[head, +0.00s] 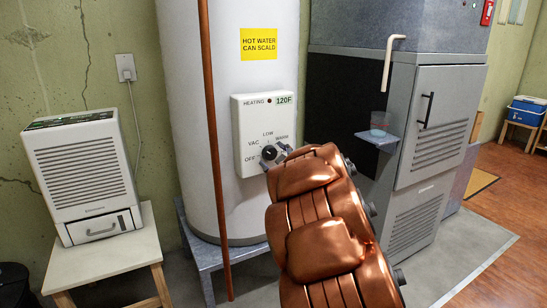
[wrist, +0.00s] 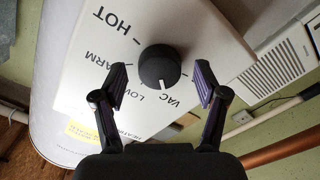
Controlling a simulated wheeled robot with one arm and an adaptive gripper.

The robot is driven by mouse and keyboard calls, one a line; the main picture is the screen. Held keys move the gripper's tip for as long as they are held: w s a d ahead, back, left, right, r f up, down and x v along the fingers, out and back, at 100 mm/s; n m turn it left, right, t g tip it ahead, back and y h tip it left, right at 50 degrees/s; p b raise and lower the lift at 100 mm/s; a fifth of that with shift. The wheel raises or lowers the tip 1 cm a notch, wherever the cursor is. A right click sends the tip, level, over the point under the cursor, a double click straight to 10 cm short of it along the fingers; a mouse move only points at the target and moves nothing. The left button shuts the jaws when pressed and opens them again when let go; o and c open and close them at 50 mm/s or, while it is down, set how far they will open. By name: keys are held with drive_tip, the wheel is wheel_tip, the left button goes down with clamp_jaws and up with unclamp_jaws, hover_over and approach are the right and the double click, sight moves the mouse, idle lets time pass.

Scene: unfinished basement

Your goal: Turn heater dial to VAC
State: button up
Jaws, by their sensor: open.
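The heater dial (head: 269,152) is a round black knob on the white control box (head: 246,110) of the water heater. It also shows in the wrist view (wrist: 159,66), with a white mark on its edge pointing about between LOW and VAC. VAC lies to the left of LOW in the head view, above OFF. My gripper (wrist: 161,82) is open, with one fingertip on each side of the dial and gaps visible between them and the knob. In the head view my copper-coloured arm hides most of the gripper and the panel's lower right corner.
A copper pipe (head: 216,150) runs upright in front of the tank (head: 185,65), left of the control box. A dehumidifier (head: 86,175) stands on a wooden stool (head: 108,252) at left. A grey furnace cabinet (head: 432,130) with a small shelf (head: 374,139) stands at right.

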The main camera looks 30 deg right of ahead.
drive_tip(key=s+a, duration=0.1)
drive_tip(key=s, duration=1)
drive_tip(key=shift+s, duration=0.4)
drive_tip(key=shift+r, duration=0.1)
